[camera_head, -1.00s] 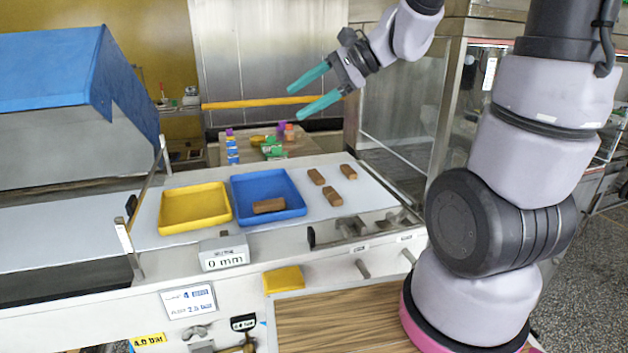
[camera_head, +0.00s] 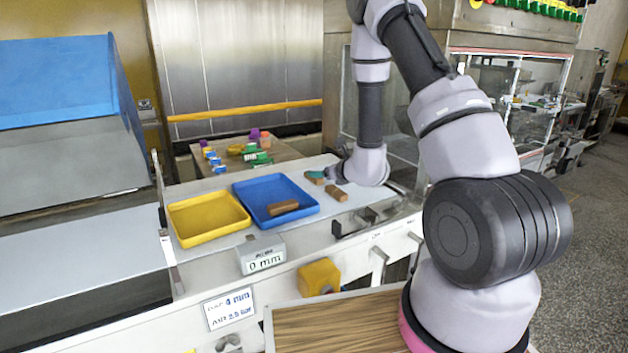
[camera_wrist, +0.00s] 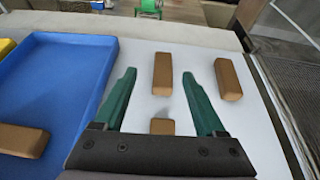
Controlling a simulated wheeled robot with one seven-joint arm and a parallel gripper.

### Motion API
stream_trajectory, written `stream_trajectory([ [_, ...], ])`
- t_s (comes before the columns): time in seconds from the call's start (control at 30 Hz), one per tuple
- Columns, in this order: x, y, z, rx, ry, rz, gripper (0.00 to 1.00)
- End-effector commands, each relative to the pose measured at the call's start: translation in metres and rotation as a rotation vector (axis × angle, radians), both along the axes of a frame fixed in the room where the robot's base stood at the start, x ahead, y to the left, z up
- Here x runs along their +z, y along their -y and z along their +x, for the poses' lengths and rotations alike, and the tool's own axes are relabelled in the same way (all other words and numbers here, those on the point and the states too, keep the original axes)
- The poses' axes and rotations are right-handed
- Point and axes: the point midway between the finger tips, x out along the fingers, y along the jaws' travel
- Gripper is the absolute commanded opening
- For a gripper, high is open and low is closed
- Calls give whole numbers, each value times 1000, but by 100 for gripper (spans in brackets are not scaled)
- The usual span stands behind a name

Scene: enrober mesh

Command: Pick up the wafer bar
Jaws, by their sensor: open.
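Brown wafer bars lie on the white belt. In the wrist view, one bar (camera_wrist: 162,74) is level with the fingertips, between them in the picture. A second bar (camera_wrist: 228,80) lies to the right, outside the right finger. A third (camera_wrist: 162,126) shows between the fingers close to the palm, partly hidden by it. Another bar (camera_wrist: 22,140) lies in the blue tray (camera_wrist: 75,45). My gripper (camera_wrist: 159,75) is open with green fingers, empty, over the belt. The head view shows two belt bars (camera_head: 315,178) (camera_head: 337,194); my arm hides the other and most of my gripper.
A yellow tray (camera_head: 208,216) stands left of the blue tray. A grey "0 mm" display (camera_head: 262,256) and a yellow block (camera_head: 319,277) are at the front edge. A glass-sided cabinet stands right of the belt. Small coloured items stand on a table behind.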

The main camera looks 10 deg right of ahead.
Motion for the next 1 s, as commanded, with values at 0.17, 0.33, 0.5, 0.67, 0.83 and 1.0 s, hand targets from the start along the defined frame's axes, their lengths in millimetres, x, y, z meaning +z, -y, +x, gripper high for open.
stream_trajectory([
  [0.17, -10, -9, 24, 3, 1, -1, 72],
  [0.33, -14, -12, 34, 2, 2, 1, 72],
  [0.5, -24, -14, 57, 3, 2, 0, 72],
  [0.67, -32, -20, 74, 4, 1, 0, 72],
  [0.83, -34, -22, 78, 3, 0, 0, 72],
  [1.0, -34, -22, 78, 3, 0, 0, 57],
])
